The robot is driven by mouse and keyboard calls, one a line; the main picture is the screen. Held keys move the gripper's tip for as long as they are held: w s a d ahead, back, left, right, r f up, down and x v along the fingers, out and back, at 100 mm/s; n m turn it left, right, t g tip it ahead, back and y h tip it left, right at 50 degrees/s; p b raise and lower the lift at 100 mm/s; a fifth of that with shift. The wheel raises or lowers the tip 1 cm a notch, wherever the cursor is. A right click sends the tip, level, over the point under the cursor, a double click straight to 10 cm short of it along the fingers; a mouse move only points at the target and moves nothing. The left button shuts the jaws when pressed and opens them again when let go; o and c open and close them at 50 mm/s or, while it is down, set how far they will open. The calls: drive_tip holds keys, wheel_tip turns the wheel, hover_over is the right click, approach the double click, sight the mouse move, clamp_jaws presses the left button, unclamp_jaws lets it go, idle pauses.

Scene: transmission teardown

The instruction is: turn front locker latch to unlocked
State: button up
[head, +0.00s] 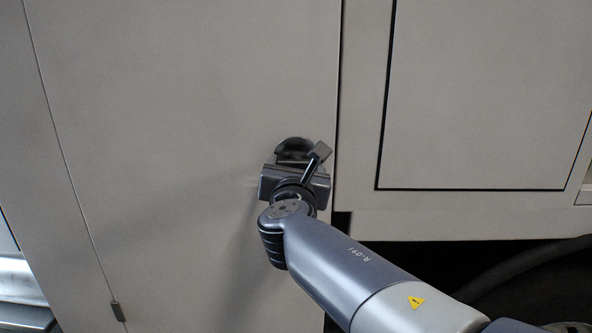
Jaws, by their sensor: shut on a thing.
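The front locker latch (293,145) is a dark rounded piece on the light grey locker door, near the door's right edge. Only its upper part shows above my gripper. My gripper (292,166) is up against the door at the latch and is shut on it. The gripper body and wrist hide the fingertips and most of the latch, so I cannot tell how far the latch is turned.
The locker door (170,130) is flat and closed, with a dark seam along its right side. A small dark hinge (117,312) sits at its lower left. A framed grey panel (485,90) is to the right, above a dark gap with a hose (520,262).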

drive_tip(key=o, duration=1)
drive_tip(key=shift+c, duration=0.2)
drive_tip(key=s, duration=1.1)
drive_tip(key=shift+a+b, duration=0.2)
drive_tip(key=shift+b, duration=0.15)
drive_tip(key=shift+w, duration=0.1)
drive_tip(key=w, duration=0.5)
drive_tip(key=w+p, duration=0.1)
drive_tip(key=w, duration=0.5)
drive_tip(key=shift+d, duration=0.2)
drive_tip(key=shift+s, duration=0.15)
